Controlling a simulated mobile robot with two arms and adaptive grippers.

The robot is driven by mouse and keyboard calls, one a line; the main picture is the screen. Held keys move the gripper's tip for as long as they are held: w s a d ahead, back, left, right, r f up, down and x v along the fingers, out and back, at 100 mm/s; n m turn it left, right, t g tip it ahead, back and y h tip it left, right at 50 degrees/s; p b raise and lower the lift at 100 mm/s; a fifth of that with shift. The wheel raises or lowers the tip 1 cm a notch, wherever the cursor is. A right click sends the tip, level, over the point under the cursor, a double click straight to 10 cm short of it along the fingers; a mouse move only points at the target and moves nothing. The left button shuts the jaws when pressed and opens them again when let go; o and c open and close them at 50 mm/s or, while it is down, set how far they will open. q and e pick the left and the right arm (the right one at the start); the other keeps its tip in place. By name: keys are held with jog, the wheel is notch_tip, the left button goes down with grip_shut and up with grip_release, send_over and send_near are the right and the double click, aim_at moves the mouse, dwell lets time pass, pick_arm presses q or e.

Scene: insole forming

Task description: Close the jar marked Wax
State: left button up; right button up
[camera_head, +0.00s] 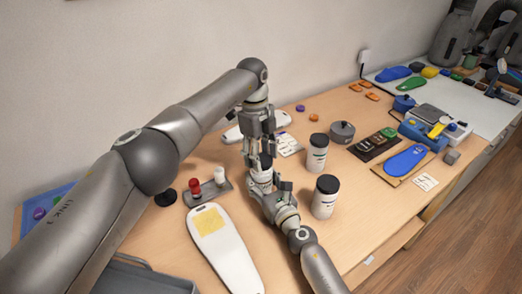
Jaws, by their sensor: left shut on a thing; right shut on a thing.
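A small white jar (261,176) stands between my two grippers in the head view, mostly hidden by their fingers. No label on it can be read. My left gripper (262,162) points down from above and is shut on what looks like a dark lid at the jar's top. Whether the lid is seated or slightly apart cannot be told. My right gripper (265,188) comes from the front and is shut on the jar's body. Two other white jars with black lids, one farther back (317,154) and one nearer (325,199), stand upright to the right, their labels unreadable.
A white shoe form with a yellow patch (225,252) lies front left. A stand (213,194) with red and white handled pieces sits left of the grippers. A grey lidded pot (342,132), a dark block tray (366,153) and a blue insole (407,160) are at right.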

pick_arm(q)
jog(key=shift+f, duration=0.7)
dwell(0.5)
jog(key=shift+m, duration=1.7)
jog(key=o, duration=0.7)
jog(key=shift+r, duration=2.3)
jog(key=shift+c, duration=0.3)
